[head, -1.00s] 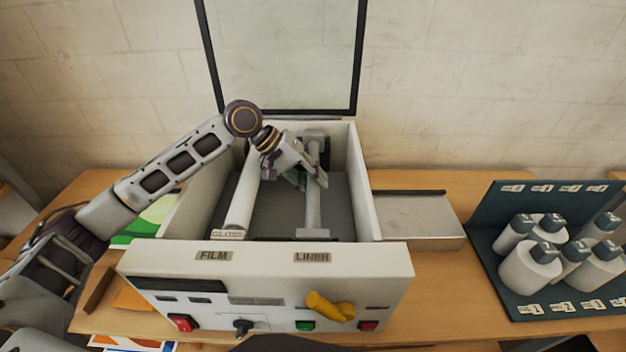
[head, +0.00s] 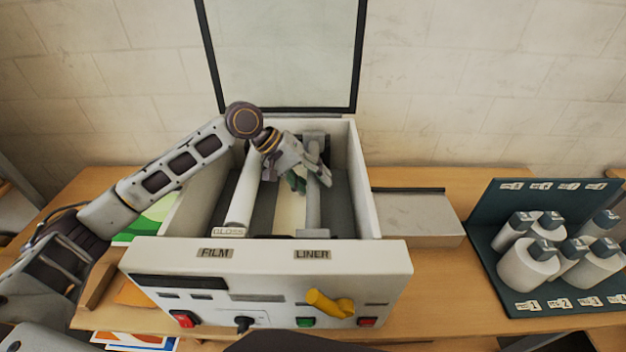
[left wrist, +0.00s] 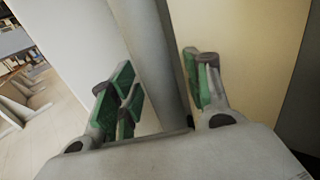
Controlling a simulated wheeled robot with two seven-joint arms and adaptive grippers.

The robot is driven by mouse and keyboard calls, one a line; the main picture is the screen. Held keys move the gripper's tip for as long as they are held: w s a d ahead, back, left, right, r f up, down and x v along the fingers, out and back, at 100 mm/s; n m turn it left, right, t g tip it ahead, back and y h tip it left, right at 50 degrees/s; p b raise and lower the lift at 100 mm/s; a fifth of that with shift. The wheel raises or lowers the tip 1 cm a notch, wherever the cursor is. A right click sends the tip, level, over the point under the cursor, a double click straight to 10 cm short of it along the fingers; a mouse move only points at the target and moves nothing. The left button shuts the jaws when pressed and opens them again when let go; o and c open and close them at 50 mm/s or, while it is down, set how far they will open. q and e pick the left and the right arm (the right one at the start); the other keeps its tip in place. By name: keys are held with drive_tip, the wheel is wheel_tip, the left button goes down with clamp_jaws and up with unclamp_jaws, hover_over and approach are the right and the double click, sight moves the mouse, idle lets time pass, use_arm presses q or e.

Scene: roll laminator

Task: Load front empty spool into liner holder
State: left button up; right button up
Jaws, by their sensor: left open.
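The grey empty spool (head: 313,205) lies lengthwise in the liner side of the open laminator, behind the LINER label (head: 312,254). Its front end is low behind the front wall. My left gripper (head: 311,181) is over the spool's rear half and is open. In the left wrist view, a grey cylinder that looks like the spool (left wrist: 160,50) passes between the spread green-padded fingers of the left gripper (left wrist: 165,88); I cannot tell whether they touch it. A cream strip (head: 290,212) lies just left of the spool. My right gripper is out of view.
A white roll marked GLOSS (head: 240,200) lies on the film side. The laminator's glass lid (head: 280,55) stands open at the back. A yellow handle (head: 330,304) is on the front panel.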

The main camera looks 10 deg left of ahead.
use_arm(q)
drive_tip(key=shift+r, duration=0.15)
drive_tip(key=shift+a+r+b, duration=0.2)
drive_tip(key=shift+r+b, duration=0.15)
drive_tip(key=shift+r, duration=0.05)
drive_tip(key=v, duration=1.1)
drive_tip(key=shift+a+r, duration=0.2)
drive_tip(key=shift+r, duration=0.05)
